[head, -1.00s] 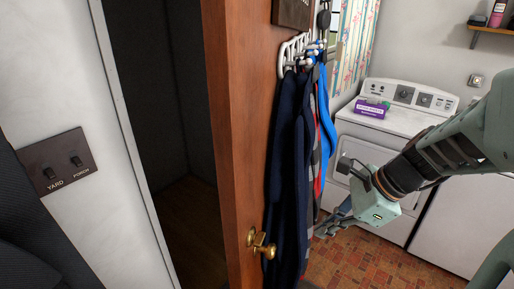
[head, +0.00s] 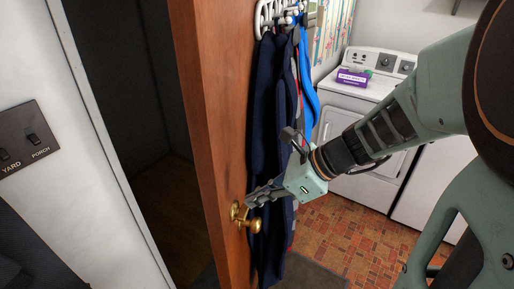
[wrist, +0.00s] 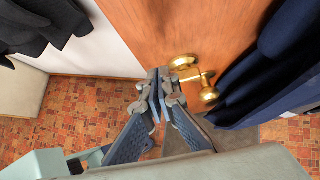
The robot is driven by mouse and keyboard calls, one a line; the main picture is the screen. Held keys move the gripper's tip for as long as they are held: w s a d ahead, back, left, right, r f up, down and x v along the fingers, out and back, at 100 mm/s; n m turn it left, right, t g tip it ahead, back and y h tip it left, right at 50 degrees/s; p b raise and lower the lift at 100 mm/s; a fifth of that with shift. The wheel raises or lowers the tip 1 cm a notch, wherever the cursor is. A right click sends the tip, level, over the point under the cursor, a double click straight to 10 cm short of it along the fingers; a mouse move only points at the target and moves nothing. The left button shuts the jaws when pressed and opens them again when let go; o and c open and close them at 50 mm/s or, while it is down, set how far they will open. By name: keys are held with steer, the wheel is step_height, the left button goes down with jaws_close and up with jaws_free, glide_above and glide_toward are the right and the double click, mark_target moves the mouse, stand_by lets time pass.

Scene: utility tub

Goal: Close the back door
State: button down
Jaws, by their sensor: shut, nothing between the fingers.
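The back door (head: 205,120) is brown wood and stands open, with a dark opening to its left in the head view. Its brass knob (head: 243,215) is low on the door face and also shows in the wrist view (wrist: 209,92). My gripper (head: 252,198) is at the door face beside the knob. In the wrist view my gripper (wrist: 160,76) has its fingers together and empty, with the tips close to the knob's brass plate. I cannot tell whether they touch the door or the knob.
Dark coats (head: 268,130) hang from a white rack (head: 270,14) on the door, right beside my gripper. A white washer (head: 362,120) with a purple box (head: 353,78) on it stands at the back right. The tiled floor (head: 345,230) between is open.

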mark_target(226, 201)
steer(key=shift+w+a+f, duration=0.1)
steer(key=shift+w+a, duration=0.15)
steer(key=shift+a, duration=0.45)
steer(key=shift+w+a+r, duration=0.1)
steer(key=shift+w+a, duration=0.15)
steer(key=shift+a, duration=0.4)
steer(key=shift+w+a+f, duration=0.1)
steer(key=shift+w+a, duration=0.15)
steer(key=shift+a, duration=0.45)
